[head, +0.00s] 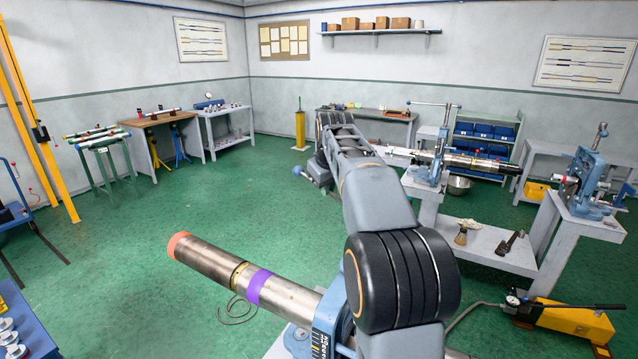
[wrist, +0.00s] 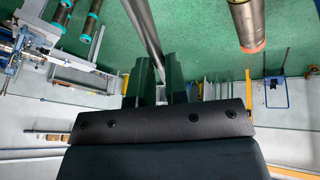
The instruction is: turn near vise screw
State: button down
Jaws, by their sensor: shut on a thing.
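The near vise (head: 328,322) is a blue body with a dark scale plate at the bottom of the head view, largely hidden behind my arm. A steel pipe (head: 205,258) with an orange end and a purple band runs out of it to the left. Its orange end also shows in the wrist view (wrist: 247,30). My gripper (wrist: 161,94) is shut on a long grey bar (wrist: 144,35), which looks like the screw's handle. In the head view a blue ball (head: 298,171) shows beside the wrist; the jaws are hidden there. The screw itself is hidden.
Another blue vise (head: 428,165) holds a dark pipe on a grey bench at the back right, and a third vise (head: 583,180) stands further right. A yellow pump (head: 570,322) lies on the floor at the lower right.

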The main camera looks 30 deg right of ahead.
jog(key=shift+w+d+r+m, duration=0.1)
jog(key=shift+d+r+m, duration=0.1)
jog(key=shift+d+m, duration=0.2)
jog(key=shift+h, duration=0.3)
jog(key=c, duration=1.5)
grip_release()
jog(key=o, duration=0.4)
jog(key=shift+f, duration=0.1)
jog(key=p+v, duration=0.1)
jog(key=v, duration=1.3)
jog(key=shift+w+d, duration=0.1)
jog(key=shift+w, duration=0.05)
